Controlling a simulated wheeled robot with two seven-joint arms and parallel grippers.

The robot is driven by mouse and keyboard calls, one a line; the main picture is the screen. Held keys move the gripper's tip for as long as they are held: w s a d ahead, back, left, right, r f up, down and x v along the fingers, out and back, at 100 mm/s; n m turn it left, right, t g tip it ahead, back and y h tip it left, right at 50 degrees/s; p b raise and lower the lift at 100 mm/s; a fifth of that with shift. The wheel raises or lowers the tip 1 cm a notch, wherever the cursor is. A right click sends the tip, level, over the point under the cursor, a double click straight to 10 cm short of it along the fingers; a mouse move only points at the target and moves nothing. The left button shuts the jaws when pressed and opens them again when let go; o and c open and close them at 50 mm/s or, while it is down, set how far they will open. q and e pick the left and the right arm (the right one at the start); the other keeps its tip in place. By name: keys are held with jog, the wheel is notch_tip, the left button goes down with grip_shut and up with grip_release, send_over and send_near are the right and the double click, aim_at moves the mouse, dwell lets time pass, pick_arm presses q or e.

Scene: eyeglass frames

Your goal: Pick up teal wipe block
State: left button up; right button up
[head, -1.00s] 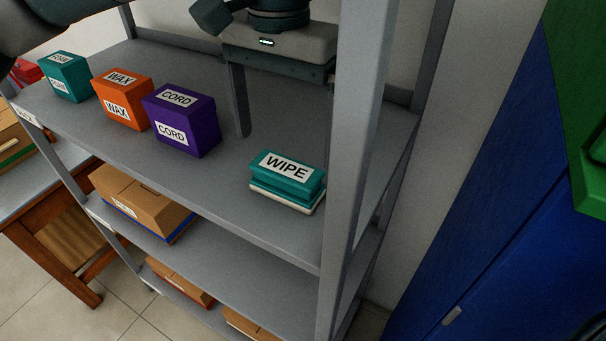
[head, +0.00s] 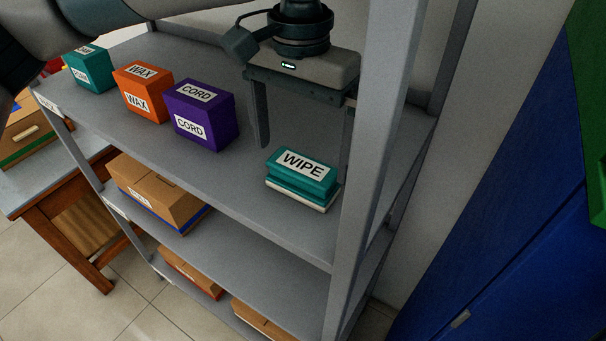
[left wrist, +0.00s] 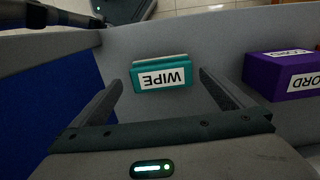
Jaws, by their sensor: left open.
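The teal wipe block (head: 302,171) sits on the top shelf near its front right, with a white "WIPE" label on top and a pale base layer under it. In the left wrist view the block (left wrist: 161,77) lies ahead of and between the two fingers. My left gripper (head: 303,140) is open, pointing down, above and a little behind the block. One finger shows to the block's left; the other is partly hidden by the shelf post. In the left wrist view the gripper (left wrist: 160,92) is empty. My right gripper is not in view.
The grey shelf post (head: 372,150) stands close to the right of the block. A purple CORD box (head: 219,115), an orange WAX box (head: 143,98) and a teal box (head: 91,73) stand to the left. Cardboard boxes (head: 150,185) lie on lower shelves. A blue cabinet (head: 510,200) is at the right.

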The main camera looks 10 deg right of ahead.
aim_at(302, 165)
pick_arm(q)
jog(key=f+p, duration=0.2)
jog(key=f, duration=0.1)
jog(key=shift+w+d+f, duration=0.15)
jog(key=shift+w+f, duration=0.15)
jog(key=shift+w, duration=0.05)
jog(key=shift+f, duration=0.65)
jog(key=c, duration=0.9)
